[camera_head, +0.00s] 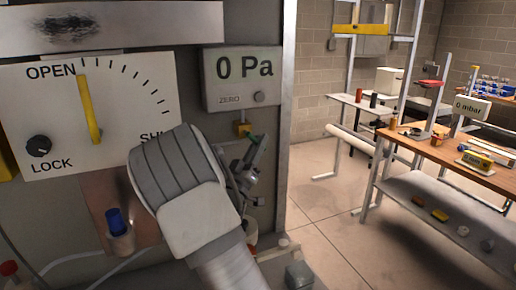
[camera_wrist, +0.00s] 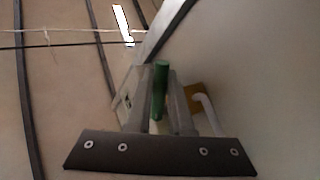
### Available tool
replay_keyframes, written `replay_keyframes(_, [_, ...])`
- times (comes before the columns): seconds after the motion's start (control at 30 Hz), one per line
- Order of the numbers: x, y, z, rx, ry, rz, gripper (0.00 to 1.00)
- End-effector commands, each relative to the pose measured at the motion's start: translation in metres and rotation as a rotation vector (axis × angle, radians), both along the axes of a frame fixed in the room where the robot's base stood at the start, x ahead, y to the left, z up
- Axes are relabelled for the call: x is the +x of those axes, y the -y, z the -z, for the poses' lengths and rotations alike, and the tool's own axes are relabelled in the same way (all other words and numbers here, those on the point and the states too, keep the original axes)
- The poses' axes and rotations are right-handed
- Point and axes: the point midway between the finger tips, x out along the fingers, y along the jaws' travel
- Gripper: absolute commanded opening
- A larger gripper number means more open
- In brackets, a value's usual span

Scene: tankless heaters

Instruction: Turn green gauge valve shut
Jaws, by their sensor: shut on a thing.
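The green gauge valve handle (camera_wrist: 160,82) stands between the two fingers of my gripper (camera_wrist: 157,100) in the wrist view, and the fingers are shut on it. In the head view my gripper (camera_head: 249,160) is below the gauge display (camera_head: 241,77), which reads 0 Pa. Only a small bit of green shows at the fingertips there. A yellow fitting (camera_head: 242,130) sits just above the fingers, under the display. The valve's body is mostly hidden by my gripper and wrist.
A white dial plate (camera_head: 125,110) has a yellow pointer (camera_head: 88,108) near OPEN and a black LOCK knob (camera_head: 39,146). A blue-capped part (camera_head: 117,222) is below it. A workbench (camera_head: 450,152) with instruments stands at right. The floor (camera_head: 325,225) between is clear.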

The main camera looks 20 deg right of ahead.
Motion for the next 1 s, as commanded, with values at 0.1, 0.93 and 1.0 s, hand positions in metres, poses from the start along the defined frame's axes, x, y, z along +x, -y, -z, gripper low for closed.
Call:
replay_keyframes(0.1, [-0.0001, 0.0000, 0.0010, -0.001, -0.004, 0.000, 0.00])
replay_keyframes(0.93, [0.0000, 0.0000, -0.0002, 0.002, 0.000, 0.000, 0.50])
replay_keyframes(1.0, [-0.0001, -0.0002, -0.0011, 0.012, 0.001, 0.000, 0.50])
